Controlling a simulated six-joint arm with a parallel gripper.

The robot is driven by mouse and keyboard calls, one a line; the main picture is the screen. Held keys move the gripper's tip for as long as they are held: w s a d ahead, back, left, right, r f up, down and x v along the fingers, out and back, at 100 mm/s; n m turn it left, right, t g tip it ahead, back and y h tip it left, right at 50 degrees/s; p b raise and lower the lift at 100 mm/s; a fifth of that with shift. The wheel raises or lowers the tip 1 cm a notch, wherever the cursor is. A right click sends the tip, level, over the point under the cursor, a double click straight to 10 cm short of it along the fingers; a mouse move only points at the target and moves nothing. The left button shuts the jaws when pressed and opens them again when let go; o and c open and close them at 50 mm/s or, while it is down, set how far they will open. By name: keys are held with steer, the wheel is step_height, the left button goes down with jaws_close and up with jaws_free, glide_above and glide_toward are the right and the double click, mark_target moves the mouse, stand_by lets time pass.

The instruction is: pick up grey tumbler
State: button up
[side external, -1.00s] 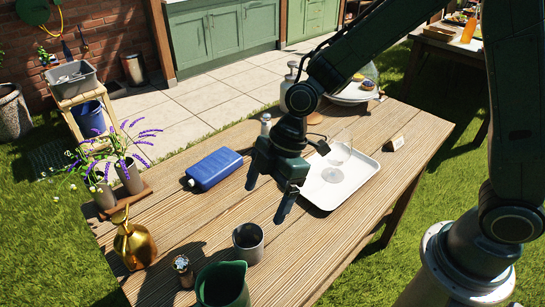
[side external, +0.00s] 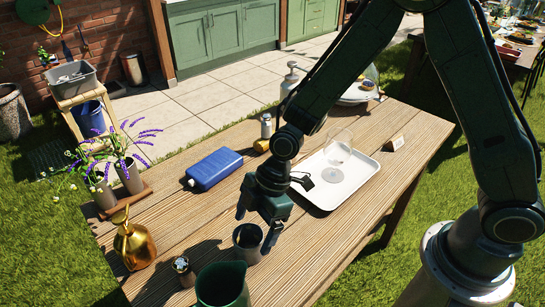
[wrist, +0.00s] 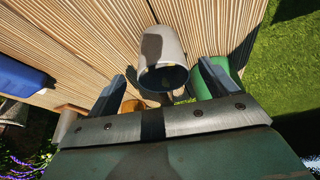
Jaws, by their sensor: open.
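The grey tumbler (side external: 247,252) stands upright on the wooden table near its front edge. My gripper (side external: 254,229) is open right above it in the side view, its fingers pointing down on either side of the tumbler's rim. In the wrist view the tumbler (wrist: 162,62) shows ahead of the gap between the two fingers (wrist: 160,85), with its dark opening toward me. A shadow falls on its side. I cannot tell whether the fingers touch it.
A green pitcher (side external: 222,285) stands close in front of the tumbler. A gold watering can (side external: 135,243), a small dark-topped jar (side external: 183,270) and a blue flask (side external: 214,168) are to the left. A white tray (side external: 352,188) with a clear glass (side external: 338,152) lies behind.

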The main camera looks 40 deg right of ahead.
mark_target(249, 243)
steer(key=shift+f, duration=0.1)
steer(key=shift+x, duration=2.6)
steer(key=shift+s, duration=0.15)
steer(key=c, duration=1.1)
steer(key=shift+o, duration=0.2)
step_height(249, 243, up, 20)
